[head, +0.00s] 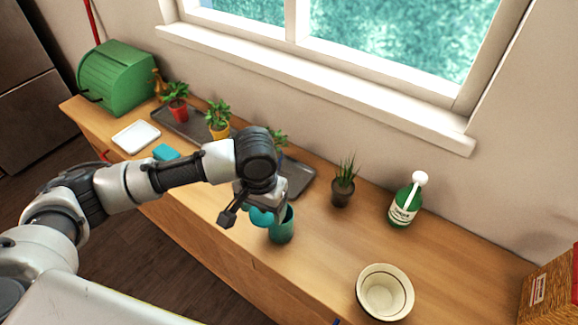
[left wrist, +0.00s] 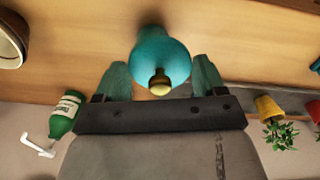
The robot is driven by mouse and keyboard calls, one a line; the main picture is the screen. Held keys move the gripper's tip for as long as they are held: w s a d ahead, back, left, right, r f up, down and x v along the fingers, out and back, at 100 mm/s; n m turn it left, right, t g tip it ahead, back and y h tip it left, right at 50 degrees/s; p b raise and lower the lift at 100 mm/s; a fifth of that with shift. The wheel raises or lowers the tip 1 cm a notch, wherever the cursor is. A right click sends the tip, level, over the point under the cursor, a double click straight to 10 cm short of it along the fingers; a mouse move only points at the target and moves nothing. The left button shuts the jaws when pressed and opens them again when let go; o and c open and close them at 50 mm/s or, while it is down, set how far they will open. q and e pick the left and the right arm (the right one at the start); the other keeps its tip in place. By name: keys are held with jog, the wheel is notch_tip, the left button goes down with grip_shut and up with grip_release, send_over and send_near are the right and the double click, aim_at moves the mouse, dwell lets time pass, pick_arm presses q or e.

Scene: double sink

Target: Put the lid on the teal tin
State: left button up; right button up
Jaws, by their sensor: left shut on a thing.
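The teal lid (head: 261,216) is between the fingers of my left gripper (head: 254,216), which is shut on it. In the left wrist view the lid (left wrist: 161,58) shows as a round teal shape with a gold knob, between the two fingers. The teal tin (head: 282,228) stands upright on the wooden counter, just right of the lid in the head view, partly hidden by the gripper. The lid appears tilted and beside the tin's top; whether they touch I cannot tell. My right gripper is not in view.
A dark potted plant (head: 343,185), a green bottle (head: 404,205) and a cream bowl (head: 385,293) stand to the right. A grey tray (head: 297,181) lies behind the tin. A blue block (head: 166,153), white dish (head: 136,137) and green bread bin (head: 118,80) are at left.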

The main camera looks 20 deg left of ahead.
pick_arm(q)
jog(key=w+d+r+m+p, duration=0.2)
jog(key=w+r+p, duration=0.15)
jog(key=p, duration=0.25)
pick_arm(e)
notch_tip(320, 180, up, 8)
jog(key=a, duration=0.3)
pick_arm(q)
notch_tip(320, 180, down, 6)
jog(key=b, duration=0.6)
jog(key=shift+d+f, duration=0.25)
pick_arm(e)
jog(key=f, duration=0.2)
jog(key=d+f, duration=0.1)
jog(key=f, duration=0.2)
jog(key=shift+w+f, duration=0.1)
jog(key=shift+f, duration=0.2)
pick_arm(q)
jog(key=shift+s+r+p, duration=0.1)
jog(key=shift+p, duration=0.3)
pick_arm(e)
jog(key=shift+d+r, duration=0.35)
pick_arm(q)
jog(key=shift+p, duration=0.85)
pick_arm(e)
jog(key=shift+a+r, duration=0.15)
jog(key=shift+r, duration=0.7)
